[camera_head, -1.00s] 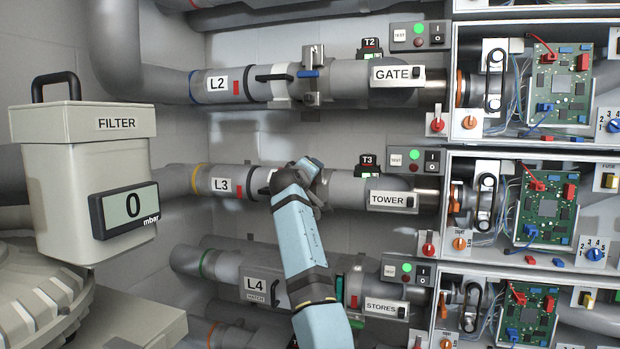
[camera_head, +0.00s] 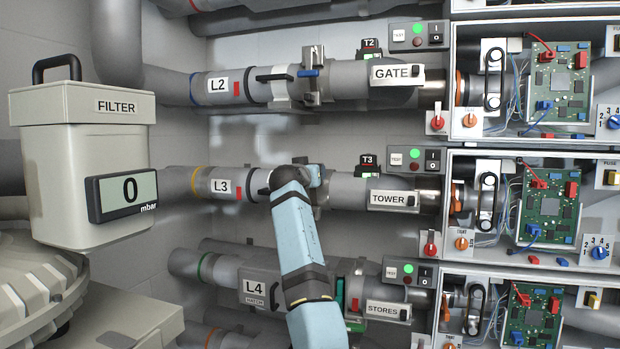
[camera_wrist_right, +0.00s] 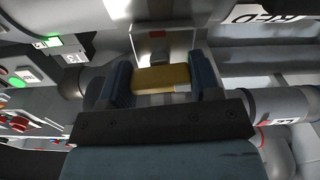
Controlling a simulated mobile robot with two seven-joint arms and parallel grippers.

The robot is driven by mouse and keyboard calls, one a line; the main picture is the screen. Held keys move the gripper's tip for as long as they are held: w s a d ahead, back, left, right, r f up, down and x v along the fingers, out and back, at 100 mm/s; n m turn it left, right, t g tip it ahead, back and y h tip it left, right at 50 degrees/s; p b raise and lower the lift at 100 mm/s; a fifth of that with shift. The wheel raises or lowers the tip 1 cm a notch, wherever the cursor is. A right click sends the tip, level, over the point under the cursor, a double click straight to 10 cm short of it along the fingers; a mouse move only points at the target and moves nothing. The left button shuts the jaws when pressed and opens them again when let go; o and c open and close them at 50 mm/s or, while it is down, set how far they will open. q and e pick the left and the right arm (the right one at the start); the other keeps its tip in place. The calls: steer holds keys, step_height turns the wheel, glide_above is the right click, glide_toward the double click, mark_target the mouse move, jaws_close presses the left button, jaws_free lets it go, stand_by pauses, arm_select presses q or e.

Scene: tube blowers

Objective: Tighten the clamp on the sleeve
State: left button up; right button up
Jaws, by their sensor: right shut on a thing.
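The grey L3 pipe sleeve (camera_head: 222,186) lies level in the middle of the head view, with a clamp around it largely hidden by my gripper. My right gripper (camera_head: 311,179) is at this clamp, to the right of the L3 label. In the right wrist view, the two dark blue fingers of my right gripper (camera_wrist_right: 157,80) are shut on a yellow handle (camera_wrist_right: 160,78), with one finger at each end. A grey metal plate stands behind the handle. How tight the clamp is cannot be told. My left gripper is not in view.
The L2 pipe (camera_head: 217,87) runs above, its clamp showing a blue lever (camera_head: 308,73). The L4 pipe (camera_head: 253,287) runs below. The filter box (camera_head: 85,165) at left reads 0 mbar. Open electronics boxes (camera_head: 545,200) stand at right.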

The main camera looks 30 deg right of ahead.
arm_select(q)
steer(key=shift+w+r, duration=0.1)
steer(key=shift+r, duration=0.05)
arm_select(e)
steer(key=shift+m, duration=0.5)
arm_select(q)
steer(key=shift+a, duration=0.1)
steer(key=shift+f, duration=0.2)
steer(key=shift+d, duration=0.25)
arm_select(e)
steer(key=o, duration=0.9)
arm_select(q)
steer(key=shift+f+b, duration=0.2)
steer(key=shift+b, duration=0.5)
arm_select(e)
steer(key=v, duration=1.4)
steer(key=shift+w, duration=0.1)
